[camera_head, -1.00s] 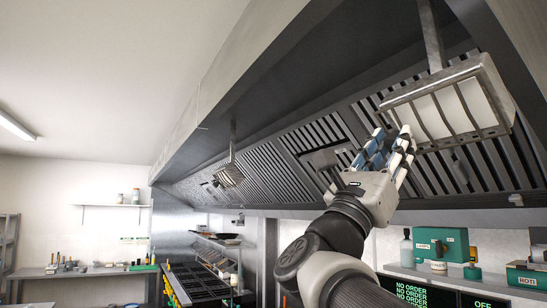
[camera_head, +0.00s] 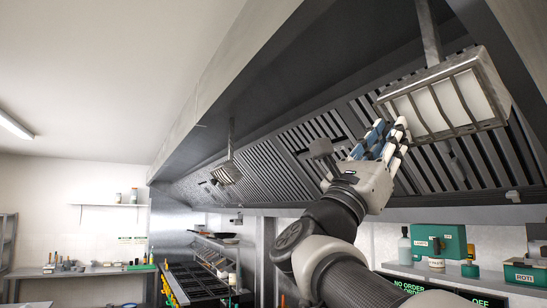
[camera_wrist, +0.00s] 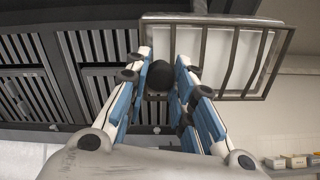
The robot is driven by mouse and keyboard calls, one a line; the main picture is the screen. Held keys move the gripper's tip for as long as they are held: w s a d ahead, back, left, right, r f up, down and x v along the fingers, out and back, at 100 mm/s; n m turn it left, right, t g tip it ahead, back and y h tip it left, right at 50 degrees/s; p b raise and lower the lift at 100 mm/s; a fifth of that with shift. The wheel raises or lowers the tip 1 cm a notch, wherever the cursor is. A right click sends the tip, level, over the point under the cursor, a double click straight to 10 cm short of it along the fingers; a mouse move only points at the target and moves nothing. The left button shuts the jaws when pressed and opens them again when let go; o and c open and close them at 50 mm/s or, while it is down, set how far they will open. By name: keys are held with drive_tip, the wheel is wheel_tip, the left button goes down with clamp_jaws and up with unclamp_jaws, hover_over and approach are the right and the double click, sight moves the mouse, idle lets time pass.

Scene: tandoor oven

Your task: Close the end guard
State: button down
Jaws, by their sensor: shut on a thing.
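The end guard (camera_head: 442,108) is a metal frame with several bars, over a pale lit lamp under the extractor hood at the upper right. It lies close against the lamp housing; whether it is fully seated I cannot tell. My gripper (camera_head: 390,133) is at the guard's lower left edge, with its blue and white fingers closed in around it. In the wrist view the guard (camera_wrist: 257,62) fills the upper right. My gripper (camera_wrist: 165,68) has its fingers on both sides of a dark round piece at the guard's left part. The fingers hide the exact contact.
Slatted hood filters (camera_head: 285,165) run behind the arm. A second caged lamp (camera_head: 227,173) hangs further left. A shelf below at the right holds green boxes (camera_head: 440,241) and a bottle (camera_head: 404,246). The open room lies to the left.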

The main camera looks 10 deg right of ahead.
drive_tip(key=c, duration=1.3)
unclamp_jaws()
drive_tip(key=shift+c, duration=0.2)
drive_tip(key=v, duration=1.2)
